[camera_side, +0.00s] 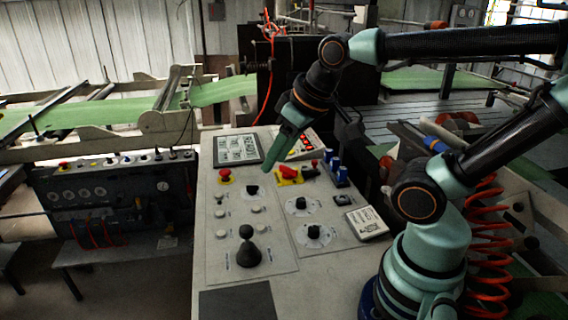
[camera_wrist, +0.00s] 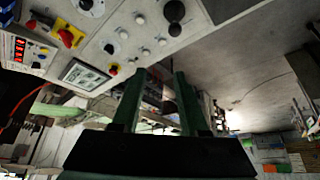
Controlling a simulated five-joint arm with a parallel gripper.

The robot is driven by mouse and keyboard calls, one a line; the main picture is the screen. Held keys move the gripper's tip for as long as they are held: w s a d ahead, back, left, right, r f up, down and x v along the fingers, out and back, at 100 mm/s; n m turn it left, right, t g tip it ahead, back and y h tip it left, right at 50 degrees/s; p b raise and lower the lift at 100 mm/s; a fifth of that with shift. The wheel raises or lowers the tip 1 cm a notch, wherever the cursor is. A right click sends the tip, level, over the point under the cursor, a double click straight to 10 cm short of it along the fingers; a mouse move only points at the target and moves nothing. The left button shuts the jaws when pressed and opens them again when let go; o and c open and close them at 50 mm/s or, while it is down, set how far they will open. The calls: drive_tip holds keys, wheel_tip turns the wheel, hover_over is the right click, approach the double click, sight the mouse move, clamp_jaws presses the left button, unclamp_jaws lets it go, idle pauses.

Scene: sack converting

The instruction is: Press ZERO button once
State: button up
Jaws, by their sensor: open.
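A grey control console (camera_side: 225,280) carries several buttons, knobs and switches. A small panel with a red digit readout (camera_side: 305,143) and small buttons sits at its far side; it also shows at the left edge of the wrist view (camera_wrist: 18,46). Its labels are too small to read, so I cannot tell which button is ZERO. My gripper (camera_side: 271,167) hangs above the console's far part, pointing down, in front of part of that panel. In the wrist view my gripper (camera_wrist: 160,76) has its two green fingers apart with nothing between them.
A screen (camera_side: 237,149) lies left of the readout panel. A red mushroom button (camera_side: 225,175), a red-and-yellow rotary switch (camera_side: 288,173), blue-topped switches (camera_side: 335,170) and a black joystick (camera_side: 248,252) stand up from the console. A white label box (camera_side: 367,222) lies at its right.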

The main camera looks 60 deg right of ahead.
clamp_jaws()
idle(1.4)
